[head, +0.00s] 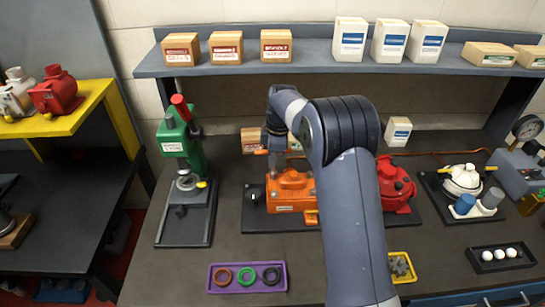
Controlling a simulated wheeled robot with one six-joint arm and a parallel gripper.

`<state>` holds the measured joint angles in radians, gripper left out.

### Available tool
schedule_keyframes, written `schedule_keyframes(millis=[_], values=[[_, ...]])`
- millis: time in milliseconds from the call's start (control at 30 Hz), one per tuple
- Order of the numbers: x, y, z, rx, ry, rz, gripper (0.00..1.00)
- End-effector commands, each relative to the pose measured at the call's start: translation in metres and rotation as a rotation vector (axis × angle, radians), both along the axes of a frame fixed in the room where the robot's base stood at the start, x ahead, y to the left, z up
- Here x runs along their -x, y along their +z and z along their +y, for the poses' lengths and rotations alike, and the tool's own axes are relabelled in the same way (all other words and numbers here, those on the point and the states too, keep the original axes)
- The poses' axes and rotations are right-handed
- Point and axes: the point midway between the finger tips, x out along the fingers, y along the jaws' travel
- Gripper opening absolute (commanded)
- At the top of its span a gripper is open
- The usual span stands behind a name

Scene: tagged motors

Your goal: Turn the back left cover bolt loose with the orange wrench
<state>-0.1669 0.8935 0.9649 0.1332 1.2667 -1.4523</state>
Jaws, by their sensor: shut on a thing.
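An orange housing (289,193) with a cover sits on a dark base plate (258,222) in the middle of the bench. My gripper (276,160) points down over the back left part of this housing, and my arm comes in from the front right. It is shut on the orange wrench (261,152), of which a small orange end shows to the left of the jaws. The back left cover bolt is hidden under the gripper, so I cannot tell whether the wrench sits on it. The other cover bolts are too small to make out.
A red motor (396,186) stands right of the housing, partly behind my arm. A green press (179,148) stands left. A purple tray (247,288) with rings and a yellow tray (402,277) with a gear lie in front. A shelf (310,66) with boxes runs behind.

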Motion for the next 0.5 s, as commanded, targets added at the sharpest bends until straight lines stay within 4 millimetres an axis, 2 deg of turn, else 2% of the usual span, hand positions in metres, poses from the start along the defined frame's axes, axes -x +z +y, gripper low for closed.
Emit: schedule_keyframes(millis=[200, 500], values=[[0.0002, 0.0004, -0.0002, 0.000, 0.248, 0.000, 0.00], [-0.0001, 0.0024, -0.0001, 0.000, 0.139, -0.002, 0.00]])
